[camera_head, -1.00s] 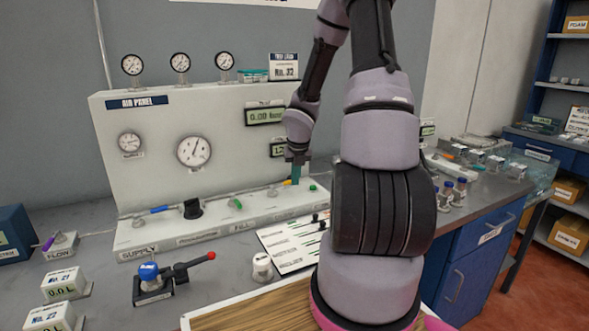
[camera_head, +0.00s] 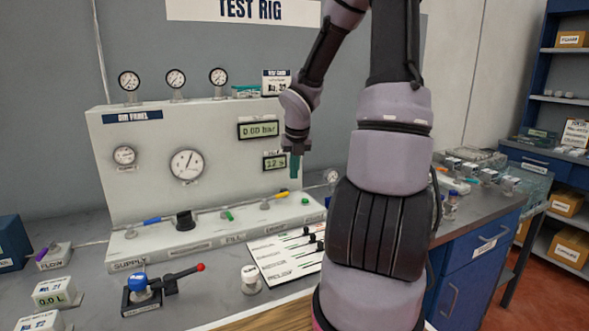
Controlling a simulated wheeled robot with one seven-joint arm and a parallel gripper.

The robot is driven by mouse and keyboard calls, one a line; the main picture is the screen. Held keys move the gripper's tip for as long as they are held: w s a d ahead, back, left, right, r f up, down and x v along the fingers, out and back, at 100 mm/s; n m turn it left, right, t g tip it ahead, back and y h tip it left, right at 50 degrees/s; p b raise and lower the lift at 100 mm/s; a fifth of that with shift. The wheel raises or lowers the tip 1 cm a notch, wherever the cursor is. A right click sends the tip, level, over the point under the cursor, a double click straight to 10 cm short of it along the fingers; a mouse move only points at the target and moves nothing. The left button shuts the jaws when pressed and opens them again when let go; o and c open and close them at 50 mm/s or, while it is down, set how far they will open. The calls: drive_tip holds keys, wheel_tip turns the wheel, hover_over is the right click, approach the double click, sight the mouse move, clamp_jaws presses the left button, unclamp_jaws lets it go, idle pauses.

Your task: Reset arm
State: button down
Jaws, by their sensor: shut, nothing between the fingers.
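My gripper (camera_head: 295,168) hangs from my arm in front of the right part of the air panel (camera_head: 150,160), fingers pointing down. It is shut and holds nothing that shows. It is above the panel's base ledge, near the small display and the yellow-handled valve (camera_head: 272,204). My arm rises above it and out of the top of the picture. My thick lower arm hides part of the bench behind it.
Labelled meter blocks (camera_head: 52,292) stand at left. Small jars (camera_head: 450,203) stand at right. Blue shelving (camera_head: 560,100) is at far right.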

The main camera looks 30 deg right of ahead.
drive_tip(key=shift+s+r, duration=0.15)
drive_tip(key=shift+r, duration=0.35)
drive_tip(key=s+a+r+n+t+y, duration=0.1)
drive_tip(key=s+a+r+n, duration=0.3)
drive_tip(key=n, duration=0.7)
drive_tip(key=s+a+r+n+t+y, duration=0.1)
drive_tip(key=s+a+r+n, duration=0.3)
drive_tip(key=s+r+n, duration=0.5)
drive_tip(key=s+a+r+n+t+y, duration=0.1)
drive_tip(key=s+a+r+n, duration=0.3)
drive_tip(key=n, duration=1)
drive_tip(key=s+r, duration=0.3)
drive_tip(key=r, duration=0.1)
drive_tip(key=shift+a+r+n+t, duration=0.25)
drive_tip(key=shift+a+n+t, duration=0.05)
drive_tip(key=shift+t, duration=0.1)
